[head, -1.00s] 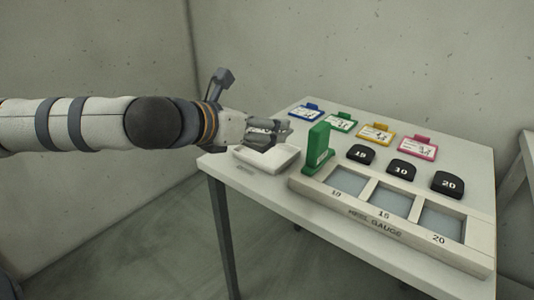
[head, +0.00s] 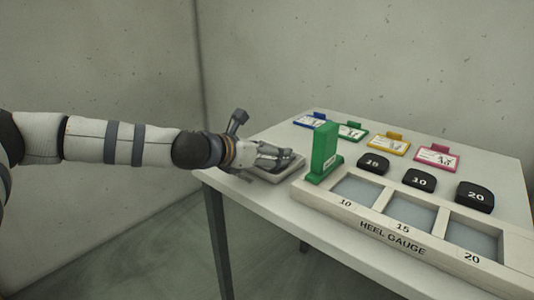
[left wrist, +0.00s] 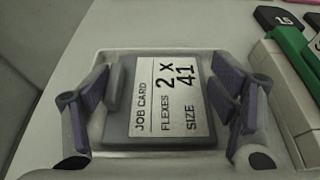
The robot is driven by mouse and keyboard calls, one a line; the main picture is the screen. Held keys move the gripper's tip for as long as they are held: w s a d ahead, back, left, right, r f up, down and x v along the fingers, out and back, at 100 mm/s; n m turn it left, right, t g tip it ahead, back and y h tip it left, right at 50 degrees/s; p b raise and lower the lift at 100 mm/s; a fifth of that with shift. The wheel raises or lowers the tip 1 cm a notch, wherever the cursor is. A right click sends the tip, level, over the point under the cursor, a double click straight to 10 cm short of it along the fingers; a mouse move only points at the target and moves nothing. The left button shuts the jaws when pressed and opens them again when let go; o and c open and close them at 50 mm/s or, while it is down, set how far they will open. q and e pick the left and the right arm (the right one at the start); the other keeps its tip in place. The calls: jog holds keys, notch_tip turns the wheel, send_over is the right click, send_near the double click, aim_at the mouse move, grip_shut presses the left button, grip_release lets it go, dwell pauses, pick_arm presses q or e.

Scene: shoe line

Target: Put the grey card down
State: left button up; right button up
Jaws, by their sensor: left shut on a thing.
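The grey card (left wrist: 165,100) has a dark grey frame and a white label reading "JOB CARD, FLEXES 2 x, SIZE 41". In the left wrist view it is between the two purple-grey fingers of my left gripper (left wrist: 163,88), which is shut on it. The card is over or in the shallow white tray (left wrist: 180,53); I cannot tell whether it touches the tray floor. In the head view my left gripper (head: 276,156) is down at the tray (head: 292,171) and hides the card. My right gripper is not in view.
Coloured cards, like the pink one (head: 437,157), line the back.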

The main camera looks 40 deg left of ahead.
pick_arm(q)
jog(key=shift+f, duration=0.15)
jog(key=o, duration=0.9)
jog(key=shift+c, duration=0.2)
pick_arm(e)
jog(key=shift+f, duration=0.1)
pick_arm(q)
jog(key=shift+r, duration=0.4)
jog(key=p+v, duration=0.2)
jog(key=v, duration=0.2)
jog(key=p+v, duration=0.2)
jog(key=v, duration=0.1)
jog(key=p+v, duration=0.1)
jog(key=v, duration=0.3)
jog(key=shift+s+r+p, duration=0.15)
jog(key=shift+r+p, duration=0.2)
jog(key=shift+p, duration=0.05)
jog(key=shift+s+f, duration=0.15)
jog(key=shift+s, duration=0.1)
jog(key=shift+f, duration=0.25)
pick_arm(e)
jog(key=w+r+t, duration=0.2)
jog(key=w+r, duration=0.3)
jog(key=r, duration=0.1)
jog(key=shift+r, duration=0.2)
